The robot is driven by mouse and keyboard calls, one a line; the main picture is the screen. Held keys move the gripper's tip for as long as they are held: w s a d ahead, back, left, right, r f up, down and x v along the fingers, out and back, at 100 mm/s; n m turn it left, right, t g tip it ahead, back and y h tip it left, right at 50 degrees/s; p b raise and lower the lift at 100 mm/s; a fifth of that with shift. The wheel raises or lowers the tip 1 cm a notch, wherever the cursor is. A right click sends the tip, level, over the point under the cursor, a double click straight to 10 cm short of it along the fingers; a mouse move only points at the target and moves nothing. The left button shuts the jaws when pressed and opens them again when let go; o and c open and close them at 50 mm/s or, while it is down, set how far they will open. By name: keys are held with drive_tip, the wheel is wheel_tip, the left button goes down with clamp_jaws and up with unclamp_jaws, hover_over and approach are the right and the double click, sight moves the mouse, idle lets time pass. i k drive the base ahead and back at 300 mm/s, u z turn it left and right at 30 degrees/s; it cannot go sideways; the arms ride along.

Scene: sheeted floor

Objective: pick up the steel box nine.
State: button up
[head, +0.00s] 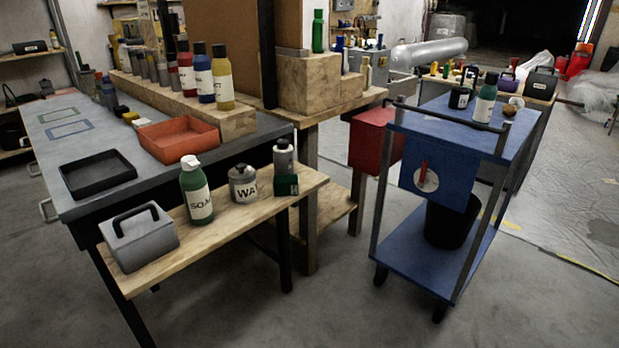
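A grey, steel-looking box (142,243) with a black handle on top sits at the left end of the low wooden bench (232,226) in the head view. No number can be read on it, so I cannot tell whether it is box nine. Another dark grey box with a handle (541,85) stands on the far table at the back right, small in view; no number can be read there either. My gripper is not in view.
Behind is a workbench with a black tray (97,176) and red tray (178,139). A blue cart (424,257) stands right; floor in front is clear.

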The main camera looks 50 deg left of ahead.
sight(284, 184)
drive_tip(key=u, duration=0.05)
drive_tip(key=i, duration=0.9)
drive_tip(key=u, duration=2.45)
